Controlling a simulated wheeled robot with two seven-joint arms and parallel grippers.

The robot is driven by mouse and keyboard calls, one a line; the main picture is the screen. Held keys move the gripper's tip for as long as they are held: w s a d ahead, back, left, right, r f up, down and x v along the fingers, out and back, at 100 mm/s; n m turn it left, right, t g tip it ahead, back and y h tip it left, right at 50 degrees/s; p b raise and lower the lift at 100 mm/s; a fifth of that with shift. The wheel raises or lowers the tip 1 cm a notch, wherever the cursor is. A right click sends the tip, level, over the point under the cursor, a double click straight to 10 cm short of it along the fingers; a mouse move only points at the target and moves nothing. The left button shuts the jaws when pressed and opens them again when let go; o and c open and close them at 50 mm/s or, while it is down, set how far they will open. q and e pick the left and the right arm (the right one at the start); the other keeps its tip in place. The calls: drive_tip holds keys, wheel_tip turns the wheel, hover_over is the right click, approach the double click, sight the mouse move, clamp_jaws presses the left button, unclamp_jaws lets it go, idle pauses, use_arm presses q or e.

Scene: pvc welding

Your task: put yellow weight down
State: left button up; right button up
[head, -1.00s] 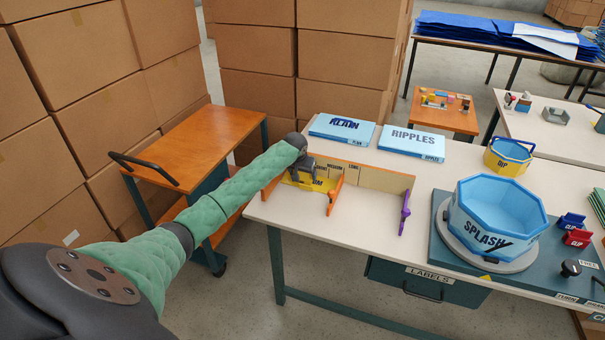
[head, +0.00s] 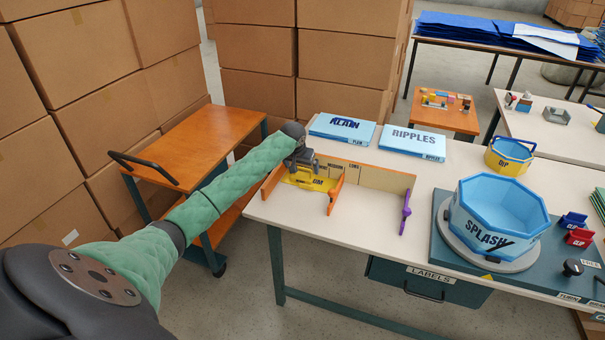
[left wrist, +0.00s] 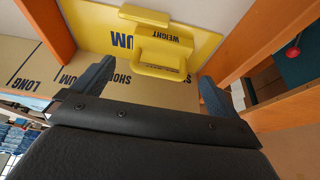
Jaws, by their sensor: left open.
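The yellow weight (head: 303,172) sits on a yellow plate (head: 320,185) inside the orange-sided tray at the table's left end. In the left wrist view the weight (left wrist: 165,48), marked WEIGHT, rests on the yellow plate (left wrist: 90,32), whose lettering is partly covered. My left gripper (head: 300,160) is just above the weight. Its two fingers are spread apart and empty in the left wrist view (left wrist: 155,88), with the weight beyond and between them. My right gripper is not in view.
The tray's orange divider (head: 335,196) and tan back wall (head: 375,178) stand close to the right of the gripper. A blue SPLASH basin (head: 500,210) is farther right. An orange cart (head: 195,145) stands left.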

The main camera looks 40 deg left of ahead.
use_arm(q)
drive_tip(key=b+v, duration=0.1)
drive_tip(key=v, duration=0.6)
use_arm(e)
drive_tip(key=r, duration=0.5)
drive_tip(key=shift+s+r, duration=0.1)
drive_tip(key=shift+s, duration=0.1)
use_arm(q)
drive_tip(key=shift+m, duration=0.3)
